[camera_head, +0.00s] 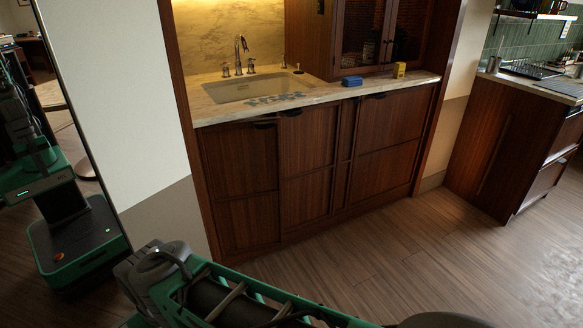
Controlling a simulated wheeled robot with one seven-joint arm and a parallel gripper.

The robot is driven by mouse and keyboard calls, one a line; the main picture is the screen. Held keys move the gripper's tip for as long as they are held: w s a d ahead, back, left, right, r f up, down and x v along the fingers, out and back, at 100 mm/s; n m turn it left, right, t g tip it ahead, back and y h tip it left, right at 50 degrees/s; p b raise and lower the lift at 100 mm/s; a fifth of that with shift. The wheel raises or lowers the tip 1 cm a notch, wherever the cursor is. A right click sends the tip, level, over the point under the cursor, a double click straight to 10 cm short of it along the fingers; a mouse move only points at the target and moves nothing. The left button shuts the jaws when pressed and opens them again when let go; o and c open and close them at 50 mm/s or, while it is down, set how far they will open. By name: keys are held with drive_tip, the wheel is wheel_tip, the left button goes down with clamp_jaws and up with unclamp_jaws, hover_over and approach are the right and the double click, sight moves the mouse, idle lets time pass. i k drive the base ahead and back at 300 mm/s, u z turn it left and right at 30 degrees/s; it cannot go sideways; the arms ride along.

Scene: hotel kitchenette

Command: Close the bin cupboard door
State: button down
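Dark wood cupboard doors line the front under the sink counter: a left door (238,185), a middle door (306,160) and a right door (388,145). No bin shows, and I cannot tell which door is the bin cupboard's. The left door's top edge sits lower than its neighbour's, with a dark gap above it; it looks slightly ajar, but this is not certain. The middle and right doors look flush. My green and black arm crosses the bottom foreground, in front of and below the cupboards. My gripper is out of the picture.
The marble counter (330,93) holds a sink (232,92), a blue item (352,81) and a yellow box (399,70). A mirror at left reflects a green robot base. Another wood cabinet (490,150) stands at right. The wood floor (400,245) before the cupboards is clear.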

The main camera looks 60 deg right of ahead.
sight(242, 162)
drive_tip(key=z, duration=0.65)
drive_tip(key=i, duration=1.1)
drive_tip(key=u, duration=0.15)
